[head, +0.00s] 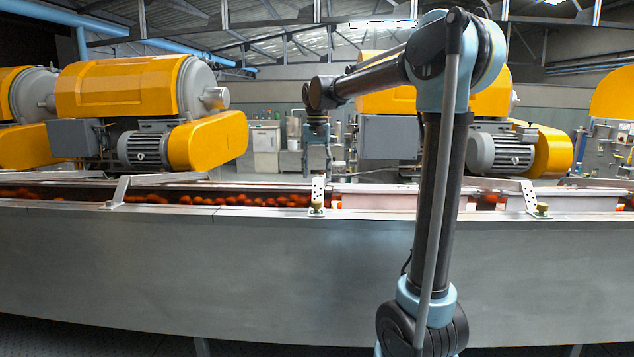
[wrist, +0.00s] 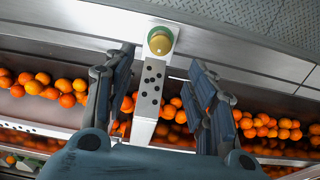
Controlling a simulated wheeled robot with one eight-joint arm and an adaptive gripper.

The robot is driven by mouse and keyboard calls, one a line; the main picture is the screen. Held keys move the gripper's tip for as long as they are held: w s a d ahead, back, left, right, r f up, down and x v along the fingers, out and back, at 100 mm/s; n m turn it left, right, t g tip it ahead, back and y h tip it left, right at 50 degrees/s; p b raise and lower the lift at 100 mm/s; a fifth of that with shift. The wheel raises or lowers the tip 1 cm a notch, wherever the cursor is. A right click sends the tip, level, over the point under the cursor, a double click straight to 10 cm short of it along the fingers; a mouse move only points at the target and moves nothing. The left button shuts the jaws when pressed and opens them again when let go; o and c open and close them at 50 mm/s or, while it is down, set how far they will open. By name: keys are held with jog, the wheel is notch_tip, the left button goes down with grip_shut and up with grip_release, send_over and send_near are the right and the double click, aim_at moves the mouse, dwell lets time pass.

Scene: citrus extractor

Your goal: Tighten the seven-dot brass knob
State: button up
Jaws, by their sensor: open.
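A brass knob (wrist: 160,41) sits at the end of a pale metal strap (wrist: 151,90) marked with several black dots. In the head view the same knob (head: 317,205) is on the front rail of the trough, below the dotted strap (head: 318,188). My gripper (wrist: 162,64) is open, its two dark fingers on either side of the strap in the wrist view. The knob shows between and just past the fingertips, and neither finger appears to touch it. In the head view my gripper (head: 318,168) hangs above the strap.
A second brass knob (head: 543,207) with its own strap stands farther right on the rail. Oranges (head: 250,200) fill the trough behind the rail. Yellow extractors (head: 130,88) with motors stand behind. A grated walkway (wrist: 265,20) shows in the wrist view.

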jog(key=shift+r, duration=0.3)
notch_tip(320, 180, up, 5)
send_over(317, 201)
jog(key=shift+m, duration=0.4)
jog(key=f, duration=1.7)
jog(key=shift+w+f, duration=0.15)
jog(key=shift+w, duration=0.05)
jog(key=c, duration=1.1)
